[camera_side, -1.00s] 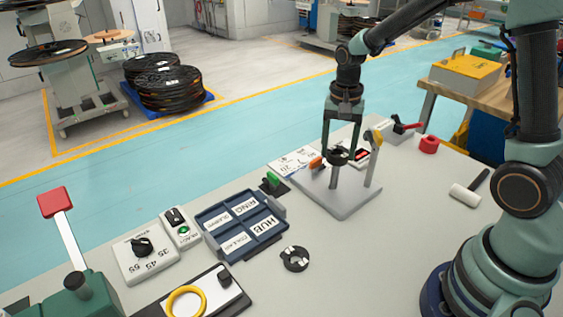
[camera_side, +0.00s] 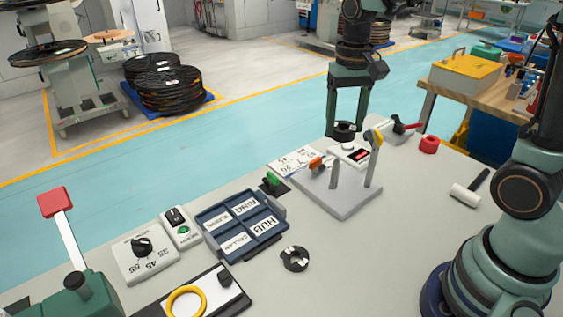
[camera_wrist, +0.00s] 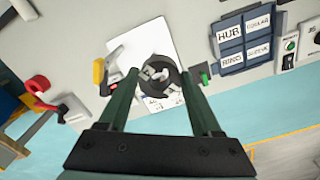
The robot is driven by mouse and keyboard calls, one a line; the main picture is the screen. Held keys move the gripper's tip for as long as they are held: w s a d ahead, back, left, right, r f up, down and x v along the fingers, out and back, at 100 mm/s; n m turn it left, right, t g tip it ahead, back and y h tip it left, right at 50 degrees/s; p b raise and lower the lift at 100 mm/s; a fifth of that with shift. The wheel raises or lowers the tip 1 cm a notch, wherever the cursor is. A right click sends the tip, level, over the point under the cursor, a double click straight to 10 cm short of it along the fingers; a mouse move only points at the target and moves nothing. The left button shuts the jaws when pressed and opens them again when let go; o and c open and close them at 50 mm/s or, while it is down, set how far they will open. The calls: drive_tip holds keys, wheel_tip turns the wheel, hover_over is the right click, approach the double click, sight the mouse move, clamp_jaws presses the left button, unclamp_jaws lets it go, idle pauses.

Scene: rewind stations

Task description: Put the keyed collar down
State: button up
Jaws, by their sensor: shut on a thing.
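My gripper (camera_side: 345,126) is shut on a dark ring, which I take to be the keyed collar (camera_side: 344,132), and holds it in the air over the far part of the grey fixture plate (camera_side: 345,206). In the wrist view the collar (camera_wrist: 145,73) sits between the two fingertips, with the plate behind it. A blue tray (camera_side: 233,252) with compartments labelled RING, HUB, COLLAR and SLEEVE stands left of the plate. No parts show in its compartments.
Another dark ring with pale marks (camera_side: 285,262) lies on the table right of the tray. Upright posts (camera_side: 371,165) stand on the plate. A red ring (camera_side: 429,145) and a black-handled tool (camera_side: 466,194) lie to the right.

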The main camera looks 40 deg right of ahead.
drive_tip(key=w+a+n, duration=0.4)
drive_tip(key=a+n, duration=0.5)
drive_tip(key=a, duration=0.5)
drive_tip(key=n, duration=0.3)
hover_over(240, 242)
wheel_tip(240, 242, down, 14)
drive_tip(key=shift+w+f, duration=0.1)
drive_tip(key=shift+f, duration=2.35)
drive_tip(key=shift+f, duration=0.2)
